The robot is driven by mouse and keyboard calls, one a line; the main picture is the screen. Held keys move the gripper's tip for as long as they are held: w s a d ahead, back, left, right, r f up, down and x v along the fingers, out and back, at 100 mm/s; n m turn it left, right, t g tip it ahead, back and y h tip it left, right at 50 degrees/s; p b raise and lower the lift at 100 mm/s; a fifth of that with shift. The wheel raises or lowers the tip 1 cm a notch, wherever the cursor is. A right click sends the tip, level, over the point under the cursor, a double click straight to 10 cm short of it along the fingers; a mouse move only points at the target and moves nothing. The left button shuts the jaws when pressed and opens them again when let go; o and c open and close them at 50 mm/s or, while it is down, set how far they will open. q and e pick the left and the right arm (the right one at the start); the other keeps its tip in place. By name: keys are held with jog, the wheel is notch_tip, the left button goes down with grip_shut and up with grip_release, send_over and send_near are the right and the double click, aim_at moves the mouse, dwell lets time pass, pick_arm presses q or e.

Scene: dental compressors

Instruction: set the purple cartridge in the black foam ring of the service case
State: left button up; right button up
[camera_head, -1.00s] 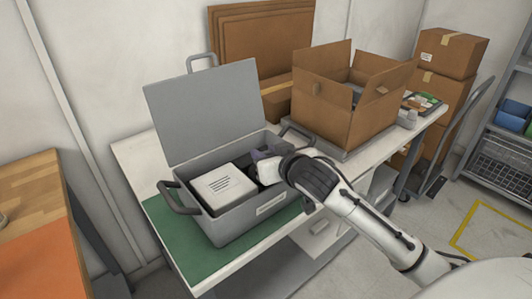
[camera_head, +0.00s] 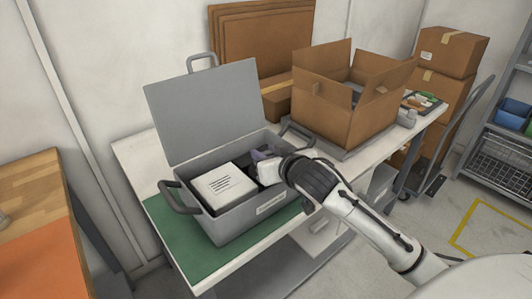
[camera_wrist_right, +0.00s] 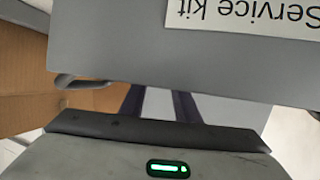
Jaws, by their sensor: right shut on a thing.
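The grey service case (camera_head: 235,226) stands open on the table, with its lid raised at the back. A purple cartridge (camera_head: 260,154) shows in part at the right side of the case, beside my right gripper (camera_head: 264,166). My right gripper is shut on the cartridge, at the case's opening. The black foam ring cannot be made out; the gripper and case wall cover that area. In the right wrist view, a grey case surface (camera_wrist_right: 130,45) with an upside-down "Service kit" label fills the upper part, and the cartridge cannot be made out. My left gripper is not in view.
A white box (camera_head: 224,187) fills the left part of the case. A green mat (camera_head: 172,235) lies under the case. An open cardboard box (camera_head: 335,105) stands to the right on the table. Flat cardboard (camera_head: 262,40) leans behind.

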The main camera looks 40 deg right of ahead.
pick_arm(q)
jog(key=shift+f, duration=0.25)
pick_arm(e)
jog(key=shift+f, duration=0.45)
jog(key=o, duration=0.8)
jog(key=shift+p+v, duration=0.45)
jog(key=shift+v, duration=0.35)
jog(key=shift+p+v, duration=0.6)
jog(key=shift+v, duration=0.4)
jog(key=shift+p+v, duration=1.35)
jog(key=shift+v, duration=0.95)
jog(key=shift+p+v, duration=0.6)
jog(key=shift+v, duration=0.8)
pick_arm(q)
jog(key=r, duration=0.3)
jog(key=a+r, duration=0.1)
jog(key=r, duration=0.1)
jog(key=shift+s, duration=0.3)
